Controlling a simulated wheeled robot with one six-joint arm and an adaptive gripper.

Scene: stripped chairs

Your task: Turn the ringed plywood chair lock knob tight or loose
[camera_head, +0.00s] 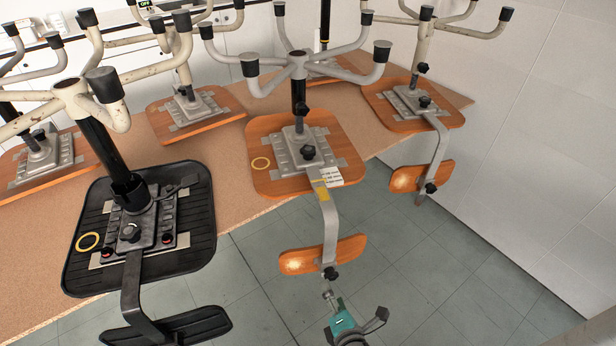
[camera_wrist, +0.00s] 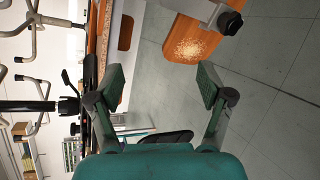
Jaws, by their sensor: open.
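The ringed plywood chair (camera_head: 262,182) rests upside down on the bench, a yellow ring on its seat underside. A black knob (camera_head: 308,152) sits on its grey mechanism, another (camera_head: 302,109) on its column and a third (camera_head: 330,273) at its backrest (camera_head: 300,262). My gripper (camera_head: 354,307) is below that backrest in the head view, apart from it. In the wrist view my gripper (camera_wrist: 160,88) is open and empty, its pads wide apart. Beyond it are a worn orange backrest (camera_wrist: 190,45) and black knob (camera_wrist: 230,20); I cannot tell which chair these belong to.
A black chair (camera_head: 195,245), also ringed, stands upside down at the left. Other plywood chairs stand behind and at the right (camera_head: 385,120). The bench edge (camera_head: 240,222) runs below them. Grey tiled floor (camera_head: 430,260) is open at the front right, up to a white wall (camera_head: 545,150).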

